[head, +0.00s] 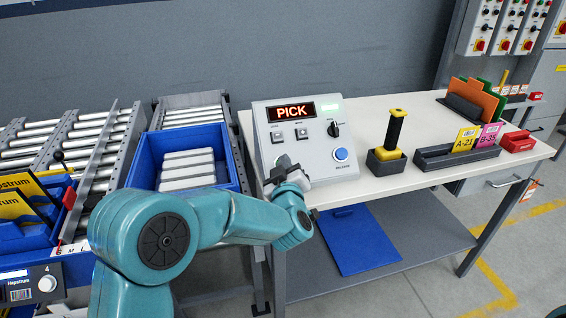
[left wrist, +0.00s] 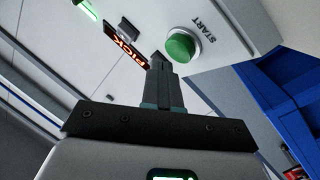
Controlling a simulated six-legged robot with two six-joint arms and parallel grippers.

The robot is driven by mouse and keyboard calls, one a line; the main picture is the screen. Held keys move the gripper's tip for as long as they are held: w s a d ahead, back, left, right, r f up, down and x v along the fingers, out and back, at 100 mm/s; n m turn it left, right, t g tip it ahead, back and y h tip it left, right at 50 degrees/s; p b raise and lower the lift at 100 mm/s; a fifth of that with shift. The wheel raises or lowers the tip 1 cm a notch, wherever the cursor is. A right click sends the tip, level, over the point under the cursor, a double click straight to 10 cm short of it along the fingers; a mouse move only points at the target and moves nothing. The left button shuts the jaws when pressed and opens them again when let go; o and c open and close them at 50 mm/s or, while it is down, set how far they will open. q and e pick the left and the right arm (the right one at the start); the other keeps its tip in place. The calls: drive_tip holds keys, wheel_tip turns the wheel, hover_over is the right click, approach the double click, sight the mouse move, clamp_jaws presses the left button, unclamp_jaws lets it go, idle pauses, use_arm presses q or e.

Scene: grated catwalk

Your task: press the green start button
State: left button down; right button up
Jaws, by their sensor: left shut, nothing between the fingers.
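The green start button (left wrist: 181,46) shows in the left wrist view, round and domed on the grey control box, beside the label START. In the head view the control box (head: 262,137) stands on the white table with a lit PICK display (head: 292,111), and my left arm hides the green button. My left gripper (head: 287,170) is at the lower left of the box front. In the left wrist view its shut fingers (left wrist: 157,62) are empty and point at the panel just beside the button. Whether they touch it I cannot tell. My right gripper is not in view.
A blue button (head: 341,154) and a black knob (head: 333,129) are on the same panel. A black and yellow scanner (head: 394,130) stands in a holder to the right. A blue bin (head: 143,160) with grey boxes is on the left.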

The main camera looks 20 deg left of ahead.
use_arm(q)
drive_tip(key=s+r, duration=0.1)
drive_tip(key=s+d+r+p, duration=0.1)
drive_tip(key=d+r, duration=0.1)
drive_tip(key=shift+s+r, duration=0.25)
drive_tip(key=shift+s, duration=0.15)
idle(0.9)
drive_tip(key=shift+s, duration=0.1)
